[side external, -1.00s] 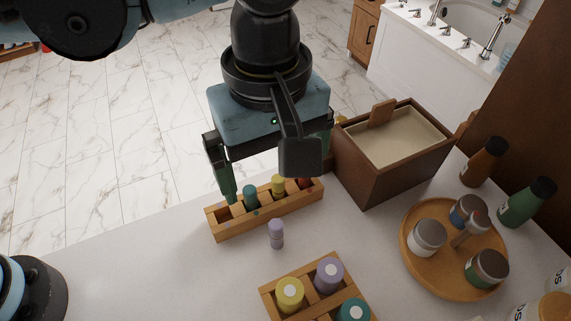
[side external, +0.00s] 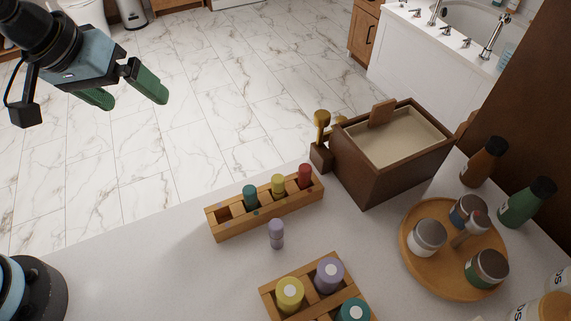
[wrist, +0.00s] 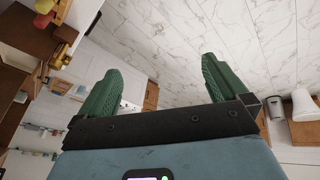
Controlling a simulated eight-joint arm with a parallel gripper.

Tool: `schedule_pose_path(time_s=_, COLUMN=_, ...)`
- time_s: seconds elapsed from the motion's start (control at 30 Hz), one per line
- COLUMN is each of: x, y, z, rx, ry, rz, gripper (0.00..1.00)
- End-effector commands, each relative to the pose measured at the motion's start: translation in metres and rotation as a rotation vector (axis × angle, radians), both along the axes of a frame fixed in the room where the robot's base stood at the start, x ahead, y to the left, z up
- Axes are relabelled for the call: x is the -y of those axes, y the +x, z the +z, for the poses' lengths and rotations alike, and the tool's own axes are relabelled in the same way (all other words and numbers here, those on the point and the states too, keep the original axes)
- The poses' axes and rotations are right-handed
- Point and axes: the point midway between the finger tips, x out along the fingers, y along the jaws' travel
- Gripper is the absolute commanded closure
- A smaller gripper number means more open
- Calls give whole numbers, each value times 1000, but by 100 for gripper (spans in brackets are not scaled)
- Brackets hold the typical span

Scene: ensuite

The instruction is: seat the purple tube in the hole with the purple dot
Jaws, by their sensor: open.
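The purple tube (side external: 276,233) stands upright on the pale counter, just in front of the wooden rack (side external: 240,225). The rack holds a green tube (side external: 250,197), a yellow tube (side external: 278,184) and a red tube (side external: 305,176). The hole at the rack's left end (side external: 222,215) is empty. Its dot is too small to make out. My gripper (side external: 138,102) is open and empty, high at the upper left, well away from the tube and rack. Its green fingers are spread in the wrist view (wrist: 162,66), with nothing between them.
A second wooden holder (side external: 267,291) with yellow, purple and green round-topped pieces stands in front of the tube. A brown box (side external: 378,180) is right of the rack. A round tray (side external: 420,275) with jars and two bottles stand further right. The counter left of the tube is clear.

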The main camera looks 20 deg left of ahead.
Motion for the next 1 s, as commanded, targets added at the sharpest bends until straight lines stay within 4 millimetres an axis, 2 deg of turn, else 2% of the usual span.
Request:
schedule_pose_path(time_s=0.03, x=-21, y=-5, z=-8, rx=42, ry=31, rz=-19, gripper=0)
schedule_pose_path(time_s=0.1, x=-42, y=-10, z=-17, rx=96, ry=82, rz=-63, gripper=0)
schedule_pose_path(time_s=0.2, x=-65, y=-17, z=-27, rx=153, ry=149, rz=-111, gripper=0)
schedule_pose_path(time_s=0.3, x=-78, y=-21, z=-34, rx=186, ry=197, rz=-143, gripper=0)
schedule_pose_path(time_s=0.33, x=-80, y=-22, z=-35, rx=192, ry=206, rz=-148, gripper=5)
schedule_pose_path(time_s=0.6, x=-84, y=-23, z=-37, rx=203, ry=226, rz=-166, gripper=46)
schedule_pose_path(time_s=0.87, x=-83, y=-23, z=-36, rx=201, ry=224, rz=-166, gripper=47)
schedule_pose_path(time_s=1.0, x=-70, y=-19, z=-32, rx=180, ry=203, rz=-184, gripper=47)
